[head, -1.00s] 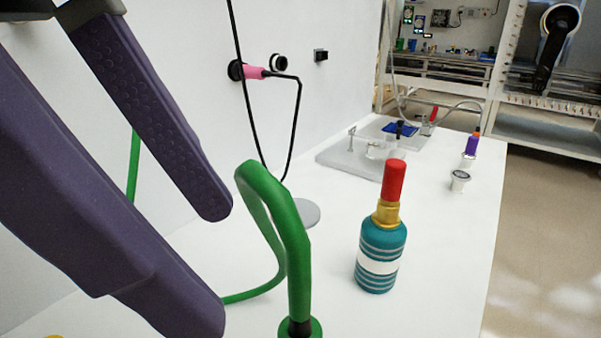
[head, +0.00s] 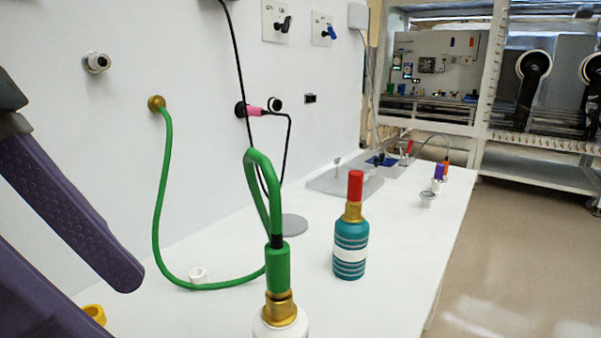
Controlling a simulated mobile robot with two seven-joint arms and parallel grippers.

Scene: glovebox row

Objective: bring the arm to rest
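My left gripper (head: 105,285) is at the lower left of the head view, close to the camera. The near finger is cut off by the picture's edge. The green hose (head: 160,215) runs from a brass wall fitting (head: 156,103) down to the bench and up in a loop. Its green end sits on a brass neck over a white-topped thing at the bottom edge. The gripper is apart from the hose, to its left. My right gripper is not in view.
A teal striped bottle (head: 350,247) with a red top stands right of the hose on the white bench (head: 400,262). A grey plate (head: 345,186) with apparatus lies farther back.

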